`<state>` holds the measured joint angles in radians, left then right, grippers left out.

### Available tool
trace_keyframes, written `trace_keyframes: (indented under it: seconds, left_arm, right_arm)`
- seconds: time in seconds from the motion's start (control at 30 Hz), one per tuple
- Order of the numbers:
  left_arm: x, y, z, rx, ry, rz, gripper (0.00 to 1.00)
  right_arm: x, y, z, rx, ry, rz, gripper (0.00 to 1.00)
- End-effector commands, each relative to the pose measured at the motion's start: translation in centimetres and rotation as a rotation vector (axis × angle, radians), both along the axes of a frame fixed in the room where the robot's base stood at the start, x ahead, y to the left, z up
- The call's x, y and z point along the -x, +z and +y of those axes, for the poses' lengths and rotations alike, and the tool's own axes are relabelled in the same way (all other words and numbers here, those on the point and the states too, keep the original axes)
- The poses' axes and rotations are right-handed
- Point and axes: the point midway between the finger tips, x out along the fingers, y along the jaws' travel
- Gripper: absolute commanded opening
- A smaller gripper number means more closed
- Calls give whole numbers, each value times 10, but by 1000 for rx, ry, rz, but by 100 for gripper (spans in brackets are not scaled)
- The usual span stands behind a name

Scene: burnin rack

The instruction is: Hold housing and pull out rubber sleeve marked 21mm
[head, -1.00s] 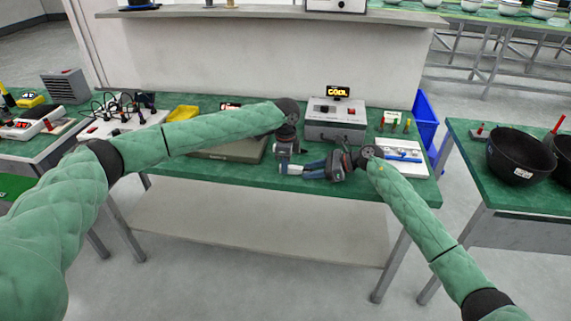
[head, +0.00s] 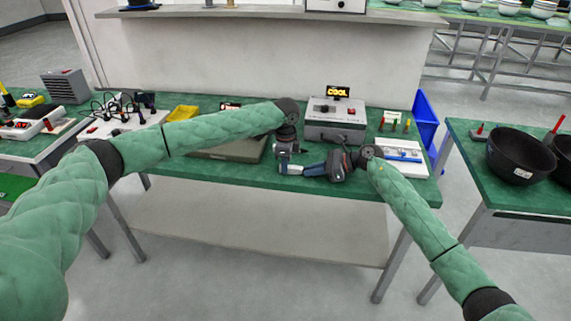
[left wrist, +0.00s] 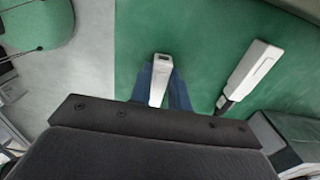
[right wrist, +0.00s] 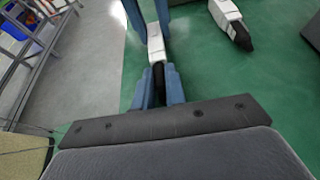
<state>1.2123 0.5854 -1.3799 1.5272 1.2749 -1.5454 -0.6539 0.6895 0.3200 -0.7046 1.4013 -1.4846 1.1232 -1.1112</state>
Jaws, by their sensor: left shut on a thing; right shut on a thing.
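A white housing (right wrist: 155,46) with a black rubber sleeve (right wrist: 158,73) on its near end is held between my two grippers, low over the green bench. My left gripper (left wrist: 163,92) is shut on the housing, whose pale end also shows between its blue fingers in the left wrist view (left wrist: 161,72). My right gripper (right wrist: 160,88) is shut on the sleeve, its fingers hiding part of it. Sleeve and housing look still joined. No 21mm marking is readable. A second white housing (left wrist: 254,68) with a black end lies apart on the bench.
A grey box with a "COOL" display (head: 338,92) stands behind my grippers. A white tray (head: 405,170) with a blue-and-white item is at right. A grey-green case (head: 228,153) and a yellow tray (head: 184,113) are at left. The bench's front edge is close.

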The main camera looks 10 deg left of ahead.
Motion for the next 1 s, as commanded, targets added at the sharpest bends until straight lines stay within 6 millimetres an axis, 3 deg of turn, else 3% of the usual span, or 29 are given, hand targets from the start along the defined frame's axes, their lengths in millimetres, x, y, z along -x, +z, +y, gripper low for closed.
trace_keyframes:
  seconds: [1.0]
  left_arm:
    - [0, 0, 0, 0, 0, 0, 0]
  right_arm:
    - [0, 0, -30, 1, 0, 0, 0]
